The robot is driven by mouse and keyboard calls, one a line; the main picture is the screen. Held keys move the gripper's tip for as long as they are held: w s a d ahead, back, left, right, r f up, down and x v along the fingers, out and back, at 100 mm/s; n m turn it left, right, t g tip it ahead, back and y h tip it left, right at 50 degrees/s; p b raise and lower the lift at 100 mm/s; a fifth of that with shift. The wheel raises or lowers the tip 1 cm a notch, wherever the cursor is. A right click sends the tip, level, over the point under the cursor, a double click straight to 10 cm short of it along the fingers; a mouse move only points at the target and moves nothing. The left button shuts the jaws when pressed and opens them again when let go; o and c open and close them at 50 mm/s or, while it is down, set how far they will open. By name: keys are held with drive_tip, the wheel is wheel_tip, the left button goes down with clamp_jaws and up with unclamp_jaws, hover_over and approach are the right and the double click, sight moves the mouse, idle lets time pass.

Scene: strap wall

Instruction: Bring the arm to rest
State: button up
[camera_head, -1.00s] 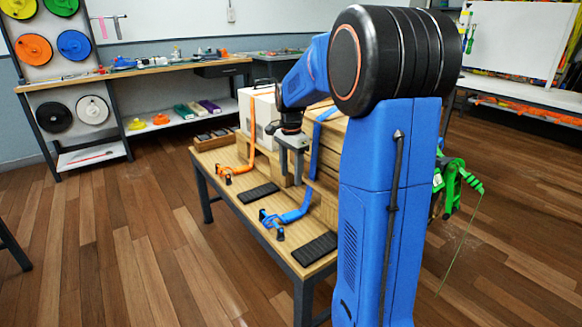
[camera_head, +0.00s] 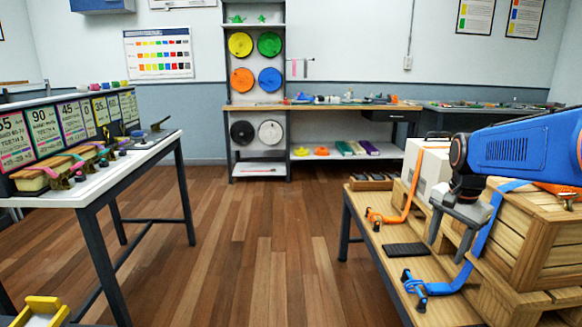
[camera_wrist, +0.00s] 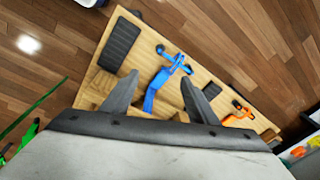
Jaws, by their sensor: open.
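My gripper (camera_head: 456,222) hangs at the end of my blue arm in front of the wooden crate (camera_head: 505,240), over the low wooden table (camera_head: 362,208). In the wrist view its two grey fingers (camera_wrist: 160,100) stand apart with nothing between them that I can see held. Beyond the fingers lies a blue strap with its buckle (camera_wrist: 167,75), which also runs down the crate in the head view (camera_head: 478,245). An orange strap (camera_head: 410,190) hangs over a white box (camera_head: 428,168) to the left of the gripper; its buckle end shows at right in the wrist view (camera_wrist: 240,118).
A dark pad (camera_head: 405,250) lies on the table. A shelf with coloured spools (camera_head: 257,60) stands at the back. The wood floor (camera_head: 265,240) between the benches is clear.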

drive_tip(key=s+a+f+n+t, duration=0.1)
drive_tip(key=s+a+n, duration=0.4)
drive_tip(key=s, duration=0.5)
drive_tip(key=s+a+f+n+t, duration=0.2)
drive_tip(key=s+a+n, duration=0.3)
drive_tip(key=s, duration=0.6)
drive_tip(key=shift+s+a+f+n, duration=0.25)
drive_tip(key=shift+a+f+n, duration=0.1)
drive_tip(key=shift+f+n, duration=0.65)
drive_tip(key=shift+r, duration=0.1)
